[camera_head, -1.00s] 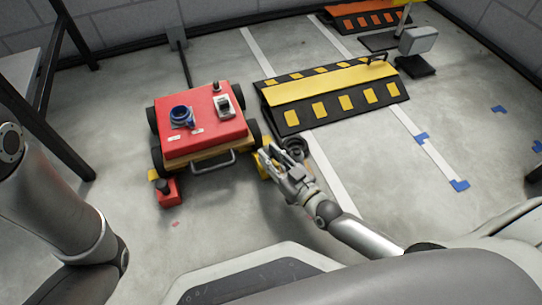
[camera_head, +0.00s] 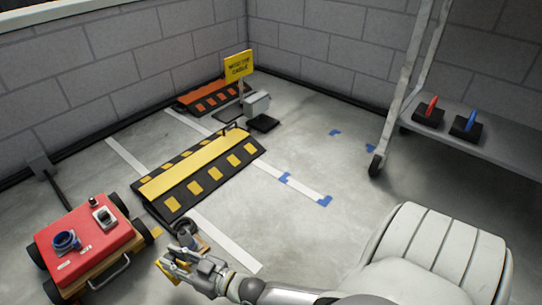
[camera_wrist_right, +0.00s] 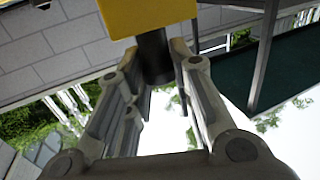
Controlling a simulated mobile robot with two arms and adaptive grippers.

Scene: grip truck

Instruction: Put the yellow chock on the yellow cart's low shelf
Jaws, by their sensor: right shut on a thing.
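The yellow chock (camera_head: 172,271) is in my right gripper (camera_head: 188,262), low in the head view, just right of the red-topped vehicle. In the right wrist view the chock's yellow body (camera_wrist_right: 150,14) and a dark handle (camera_wrist_right: 153,55) show, with the fingers of the right gripper (camera_wrist_right: 165,62) closed around the handle. No yellow-painted cart is plain in view. A wheeled rack with a grey low shelf (camera_head: 500,143) stands at the right; it bears a red-handled block (camera_head: 429,114) and a blue-handled block (camera_head: 466,127). My left gripper is out of view.
The red-topped vehicle (camera_head: 87,236) stands at lower left. A yellow-and-black ramp (camera_head: 200,175) lies behind my right gripper. A yellow sign (camera_head: 239,65) and an orange ramp (camera_head: 215,97) are at the back.

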